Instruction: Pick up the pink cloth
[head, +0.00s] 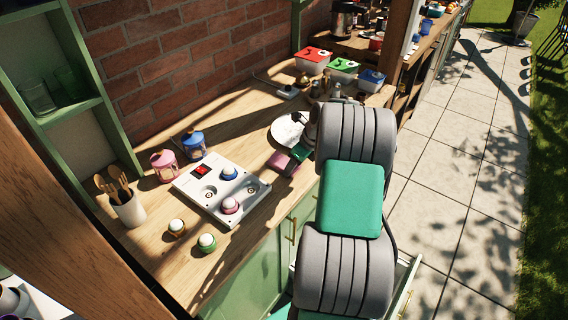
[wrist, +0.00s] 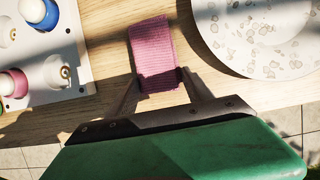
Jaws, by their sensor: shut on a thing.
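The pink cloth (wrist: 152,45) is a ribbed, folded strip in the wrist view, with its lower end between the two fingers of my gripper (wrist: 158,80). The fingers are shut on it, one at each side. In the head view the pink cloth (head: 282,164) shows at the counter's front part, beside my gripper (head: 297,157). My arm hides part of the area around it. I cannot tell whether the cloth touches the wood.
A speckled round plate (wrist: 262,40) lies close to the right of the cloth in the wrist view. Two lanterns (head: 193,145), a utensil pot (head: 130,210) and lidded boxes (head: 343,69) stand on the wooden counter.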

